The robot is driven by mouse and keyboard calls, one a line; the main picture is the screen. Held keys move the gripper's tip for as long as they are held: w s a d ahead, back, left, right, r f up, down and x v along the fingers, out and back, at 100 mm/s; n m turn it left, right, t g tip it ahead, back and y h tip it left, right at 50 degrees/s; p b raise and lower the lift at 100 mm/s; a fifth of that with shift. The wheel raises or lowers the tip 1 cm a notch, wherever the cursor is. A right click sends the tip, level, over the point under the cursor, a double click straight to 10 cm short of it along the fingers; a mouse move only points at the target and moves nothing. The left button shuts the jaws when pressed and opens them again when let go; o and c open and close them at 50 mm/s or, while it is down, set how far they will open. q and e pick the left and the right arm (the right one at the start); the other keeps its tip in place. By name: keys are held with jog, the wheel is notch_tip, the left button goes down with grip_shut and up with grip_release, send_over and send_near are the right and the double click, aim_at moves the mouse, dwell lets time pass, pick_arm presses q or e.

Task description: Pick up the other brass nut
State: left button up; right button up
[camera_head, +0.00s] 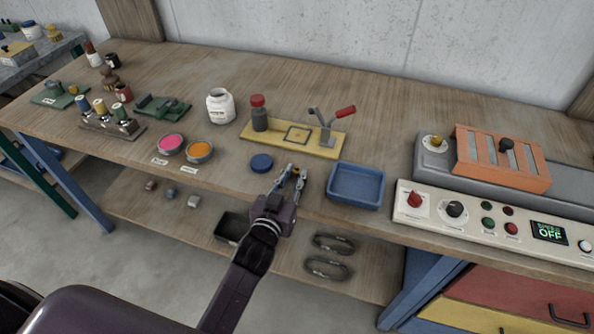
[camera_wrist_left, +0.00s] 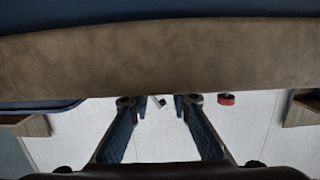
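My left gripper (camera_head: 296,171) is above the front part of the workbench, between a round blue lid and a blue tray. Its two fingers are apart in the head view. In the left wrist view the fingers (camera_wrist_left: 157,103) are also spread, with nothing held between them. A small brass-coloured spot (camera_head: 296,174), possibly a brass nut, shows between the fingertips in the head view. It is too small and too covered by the fingers to be sure. No other brass nut can be made out clearly. My right gripper is not in view.
The blue tray (camera_head: 355,186) stands right of the gripper, the blue lid (camera_head: 261,163) left. A control panel (camera_head: 480,219) is at the right.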

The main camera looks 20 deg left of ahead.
pick_arm(q)
jog(key=shift+c, duration=1.3)
grip_shut()
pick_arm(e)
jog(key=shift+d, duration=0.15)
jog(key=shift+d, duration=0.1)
pick_arm(q)
jog(key=shift+r, duration=0.1)
